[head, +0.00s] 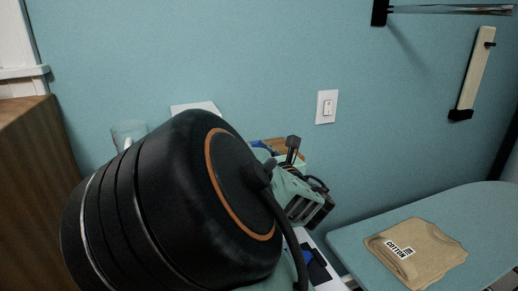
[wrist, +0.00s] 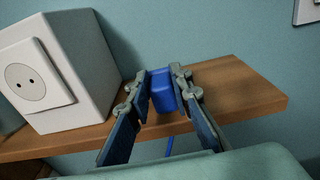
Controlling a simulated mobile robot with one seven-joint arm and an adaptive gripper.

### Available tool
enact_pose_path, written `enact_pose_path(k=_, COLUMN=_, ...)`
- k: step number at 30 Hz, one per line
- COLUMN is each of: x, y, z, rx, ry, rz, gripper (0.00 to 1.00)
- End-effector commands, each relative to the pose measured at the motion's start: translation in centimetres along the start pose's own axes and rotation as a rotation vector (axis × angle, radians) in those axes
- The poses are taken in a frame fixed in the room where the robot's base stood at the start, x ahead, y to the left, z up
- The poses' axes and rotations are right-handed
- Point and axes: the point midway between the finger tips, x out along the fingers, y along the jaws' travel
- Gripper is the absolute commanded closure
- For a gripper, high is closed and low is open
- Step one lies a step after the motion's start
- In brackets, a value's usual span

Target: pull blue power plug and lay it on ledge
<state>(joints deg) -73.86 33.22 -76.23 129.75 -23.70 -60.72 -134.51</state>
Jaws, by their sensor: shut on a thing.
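The blue power plug (wrist: 162,92) is between the fingers of my gripper (wrist: 165,80) in the wrist view, with a blue cord (wrist: 169,146) hanging below it. My gripper is shut on the plug at the wooden ledge (wrist: 235,88). I cannot tell whether the plug touches the ledge. A white box with a round two-hole socket (wrist: 25,82) stands at the left of the ledge, apart from the plug, and its socket is empty. In the head view my arm hides most of the ledge (head: 291,146) and the fingertips.
Bare ledge shows to the right of the plug. In the head view a light switch (head: 327,107) is on the blue wall. A folded tan cloth labelled cotton (head: 428,262) lies on an ironing board (head: 350,238) at lower right. A wooden cabinet (head: 40,190) stands at the left.

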Motion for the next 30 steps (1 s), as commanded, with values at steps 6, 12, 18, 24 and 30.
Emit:
enact_pose_path(k=6, x=0.0, y=0.0, z=0.1, rx=0.000, ry=0.000, rz=0.000, gripper=0.67)
enact_pose_path(k=12, x=0.0, y=0.0, z=0.1, rx=0.000, ry=0.000, rz=0.000, gripper=0.60)
enact_pose_path(k=18, x=-0.2, y=0.0, z=0.1, rx=0.000, ry=0.000, rz=0.000, gripper=0.60)
enact_pose_path(k=24, x=-2.6, y=0.1, z=0.0, rx=0.004, ry=0.000, rz=0.002, gripper=0.60)
enact_pose_path(k=30, x=-5.4, y=0.1, z=0.0, rx=0.003, ry=0.000, rz=0.002, gripper=0.60)
